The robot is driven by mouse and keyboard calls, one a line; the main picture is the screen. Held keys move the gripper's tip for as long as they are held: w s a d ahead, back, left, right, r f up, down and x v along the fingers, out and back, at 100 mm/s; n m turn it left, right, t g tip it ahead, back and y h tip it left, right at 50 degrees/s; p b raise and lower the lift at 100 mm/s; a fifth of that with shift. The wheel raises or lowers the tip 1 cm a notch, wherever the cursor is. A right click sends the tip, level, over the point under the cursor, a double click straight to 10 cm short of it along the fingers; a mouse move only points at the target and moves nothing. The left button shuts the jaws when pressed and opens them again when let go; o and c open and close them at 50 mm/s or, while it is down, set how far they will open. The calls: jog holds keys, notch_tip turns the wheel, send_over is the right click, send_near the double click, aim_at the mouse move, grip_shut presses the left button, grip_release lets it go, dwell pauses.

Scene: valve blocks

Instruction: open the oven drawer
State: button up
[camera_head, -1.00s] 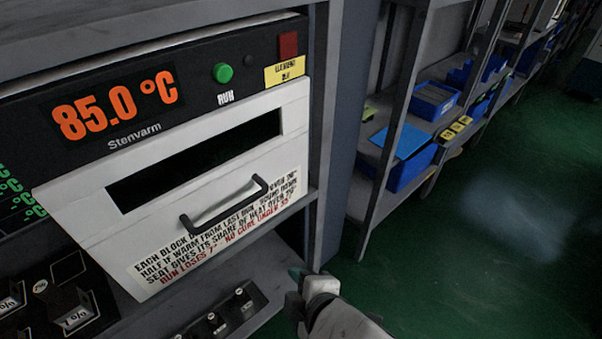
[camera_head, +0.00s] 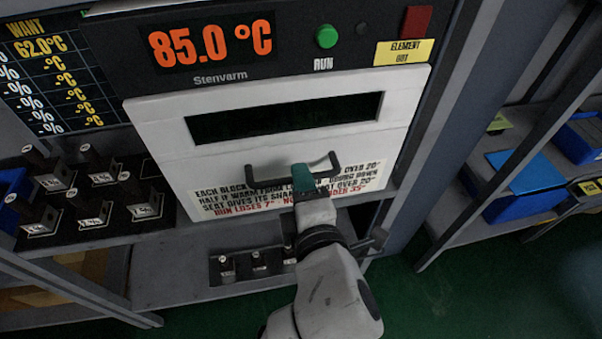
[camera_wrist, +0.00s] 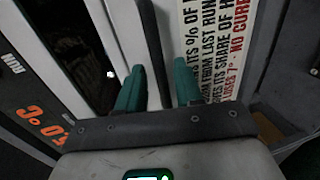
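The oven has a white drawer front (camera_head: 160,150) with a dark window slot and printed text. It looks closed under the black panel. The dark bar handle (camera_head: 334,163) sits low on the front, its middle hidden by my gripper (camera_head: 304,178). In the wrist view, the two teal fingers of my gripper (camera_wrist: 158,90) are apart. The handle (camera_wrist: 152,45) runs between them with visible gaps on both sides, so the fingers straddle it without visibly clamping it.
The black panel (camera_head: 285,45) reads 85.0 °C and has a green RUN button (camera_head: 327,37). Several labelled blocks stand in a black rack (camera_head: 120,215) at left; more stand on the lower shelf (camera_head: 175,280). Shelving with a blue bin (camera_head: 525,205) is at right. Green floor is open at lower right.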

jog(key=shift+x, duration=1.1)
jog(key=shift+c, duration=0.4)
grip_shut()
